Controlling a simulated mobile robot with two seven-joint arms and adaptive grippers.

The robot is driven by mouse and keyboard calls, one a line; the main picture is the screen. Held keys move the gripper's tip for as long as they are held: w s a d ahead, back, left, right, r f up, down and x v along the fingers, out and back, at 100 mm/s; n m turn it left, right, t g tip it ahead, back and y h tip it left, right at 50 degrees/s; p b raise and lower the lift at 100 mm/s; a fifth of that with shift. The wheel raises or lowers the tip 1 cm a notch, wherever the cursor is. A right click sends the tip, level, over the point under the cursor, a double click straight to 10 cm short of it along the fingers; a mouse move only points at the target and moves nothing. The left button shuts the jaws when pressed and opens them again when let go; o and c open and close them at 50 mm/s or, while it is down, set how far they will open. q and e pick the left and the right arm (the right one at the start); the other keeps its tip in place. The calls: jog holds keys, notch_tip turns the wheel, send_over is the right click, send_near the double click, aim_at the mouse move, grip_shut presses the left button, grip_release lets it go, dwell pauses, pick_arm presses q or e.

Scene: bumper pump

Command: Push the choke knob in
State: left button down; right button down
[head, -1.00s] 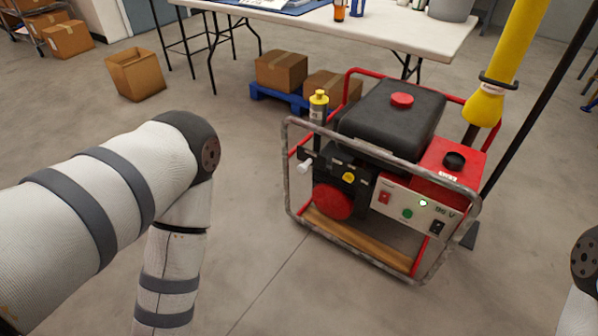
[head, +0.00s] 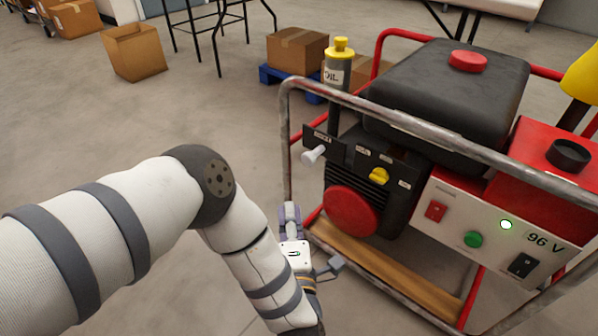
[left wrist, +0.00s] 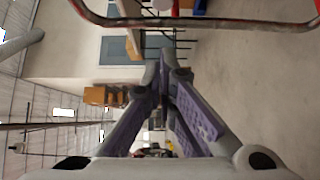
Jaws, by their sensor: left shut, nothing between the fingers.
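The generator (head: 440,90) stands in a metal tube frame at the right of the head view. On its front are a pale knob (head: 314,154) on a short stem sticking out at the left and a yellow knob (head: 379,176) on a black panel. The small labels are too blurred to tell which one is the choke knob. My left gripper (head: 291,208) is shut and empty, below and left of both knobs, near the frame's left post and touching neither knob. Its purple-padded fingers (left wrist: 162,65) come together in the left wrist view. My right gripper is not in view.
The tube frame (head: 286,140) runs along the generator's left and front edges, near my left gripper. A red round cover (head: 350,210) sits below the knobs. A red switch (head: 436,211) and green button (head: 473,239) are farther right. The floor at left is open.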

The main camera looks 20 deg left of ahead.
aim_at(311, 157)
pick_arm(q)
jog(key=shift+s, duration=0.1)
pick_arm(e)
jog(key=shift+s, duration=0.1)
